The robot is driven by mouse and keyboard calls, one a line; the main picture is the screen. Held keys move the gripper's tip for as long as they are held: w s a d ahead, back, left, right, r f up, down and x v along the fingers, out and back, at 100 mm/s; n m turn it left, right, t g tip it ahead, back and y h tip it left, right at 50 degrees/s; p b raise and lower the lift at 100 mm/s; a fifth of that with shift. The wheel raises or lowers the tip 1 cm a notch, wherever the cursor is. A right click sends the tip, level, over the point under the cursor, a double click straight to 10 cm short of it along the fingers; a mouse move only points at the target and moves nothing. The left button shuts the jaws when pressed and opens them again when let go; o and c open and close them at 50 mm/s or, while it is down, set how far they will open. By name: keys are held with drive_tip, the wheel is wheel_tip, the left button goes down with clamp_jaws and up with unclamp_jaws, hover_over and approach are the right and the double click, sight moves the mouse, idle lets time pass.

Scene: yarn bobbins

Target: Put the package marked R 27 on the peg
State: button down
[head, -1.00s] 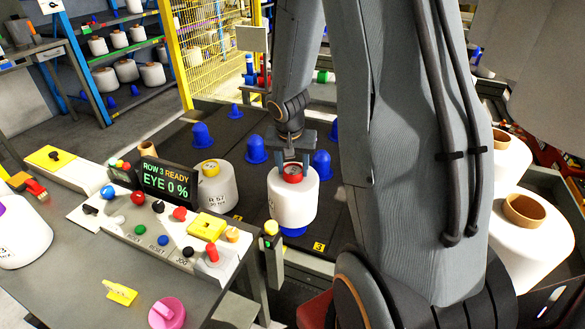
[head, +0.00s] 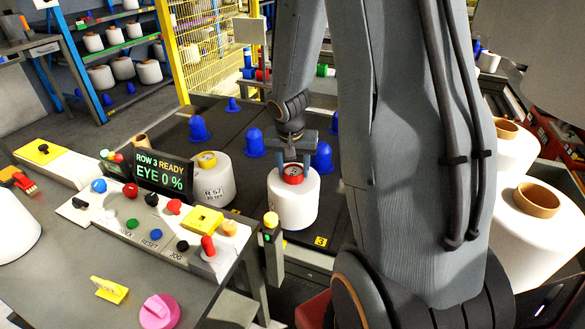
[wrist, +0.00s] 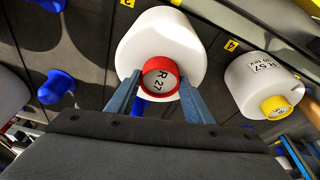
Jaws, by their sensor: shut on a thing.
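The package marked R 27 is a white bobbin (head: 293,205) with a red top (wrist: 160,77), upright in the head view. My gripper (head: 293,164) is shut on its red top from above, with one finger on each side in the wrist view. The bobbin stands low over the dark deck by the yellow 3 tag (head: 320,241). The peg under it is hidden by the bobbin in the head view, so I cannot tell how far it is seated.
A white package marked R 57 (head: 212,186) with a yellow top stands close on the left. Bare blue pegs (head: 254,142) stand behind, one (head: 322,157) close by. The control panel (head: 140,225) is at left front. Large white bobbins (head: 520,235) are at right.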

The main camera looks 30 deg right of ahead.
drive_tip(key=shift+s+a+b+x, duration=0.1)
drive_tip(key=shift+a+b+x, duration=0.05)
drive_tip(key=shift+b+x, duration=0.7)
drive_tip(key=shift+s+a+b+x, duration=0.1)
drive_tip(key=shift+b+x, duration=0.6)
drive_tip(key=shift+b, duration=0.25)
drive_tip(key=shift+f+b, duration=0.4)
drive_tip(key=c, duration=0.8)
unclamp_jaws()
drive_tip(key=shift+c, duration=0.2)
drive_tip(key=shift+o, duration=0.2)
drive_tip(key=shift+s+f, duration=0.1)
drive_tip(key=shift+s, duration=0.05)
drive_tip(key=shift+p+v, duration=0.45)
drive_tip(key=shift+v, duration=3.55)
